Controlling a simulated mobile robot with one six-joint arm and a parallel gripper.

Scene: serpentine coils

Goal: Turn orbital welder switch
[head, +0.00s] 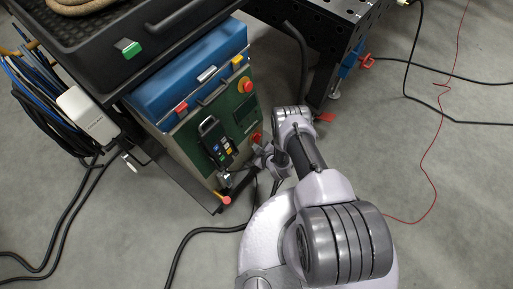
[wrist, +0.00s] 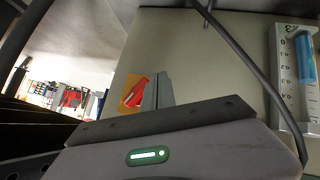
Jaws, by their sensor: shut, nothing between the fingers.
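The orbital welder (head: 190,150) is a beige cabinet with a green front panel (head: 243,115) and a blue lid, under the black tray. In the wrist view, a red switch handle on a yellow plate (wrist: 127,106) sits on a beige face, just left of my fingers. My gripper (wrist: 157,90) is shut and empty, its fingertips beside the handle; I cannot tell whether they touch. The fingers hide the plate's right side. In the head view, my gripper (head: 262,157) is at the welder's lower right front, close to a red part (head: 257,138).
A handheld pendant (head: 217,140) hangs on the welder front. A flow gauge with a blue tube (wrist: 305,58) stands at the right of the wrist view, with a dark cable beside it. A perforated black table (head: 345,25) is behind. Cables cross the grey floor.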

